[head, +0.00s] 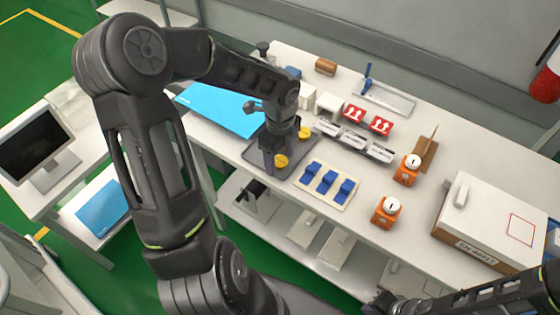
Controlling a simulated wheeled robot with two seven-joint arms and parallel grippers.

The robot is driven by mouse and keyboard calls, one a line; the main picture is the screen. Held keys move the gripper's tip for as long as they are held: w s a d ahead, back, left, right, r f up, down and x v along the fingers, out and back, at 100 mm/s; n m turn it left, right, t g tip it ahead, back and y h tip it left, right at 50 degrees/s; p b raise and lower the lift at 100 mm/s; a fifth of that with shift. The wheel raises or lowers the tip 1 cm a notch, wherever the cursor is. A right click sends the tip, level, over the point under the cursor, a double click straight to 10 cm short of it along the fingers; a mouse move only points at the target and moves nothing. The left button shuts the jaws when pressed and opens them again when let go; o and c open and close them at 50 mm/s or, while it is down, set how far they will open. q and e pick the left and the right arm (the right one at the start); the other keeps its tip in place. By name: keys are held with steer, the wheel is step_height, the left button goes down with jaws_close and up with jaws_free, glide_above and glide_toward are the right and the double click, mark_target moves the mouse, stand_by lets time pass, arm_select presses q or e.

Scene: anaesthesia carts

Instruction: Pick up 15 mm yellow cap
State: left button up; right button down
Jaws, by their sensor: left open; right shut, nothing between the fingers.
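Two yellow caps are in the head view. The nearer yellow cap (281,161) is on the dark grey tray (256,158), right beside the fingers of my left gripper (272,160). The other yellow cap (305,132) is farther back, at the tray's right side. My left gripper points down over the tray and is open. I cannot tell whether a finger touches the nearer cap, and the hand hides part of the tray. I cannot read which cap is 15 mm. My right gripper (405,306) is shut at the bottom edge, partly cut off.
Right of the tray are a pale board (326,187) with blue blocks, orange devices (387,211) with white dials, and a white box (492,225). Red-and-white boxes (367,119) stand behind. A blue sheet (222,108) lies left. Bare tabletop shows near the front edge.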

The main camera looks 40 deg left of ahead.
arm_select(q)
jaws_close()
stand_by(0.7)
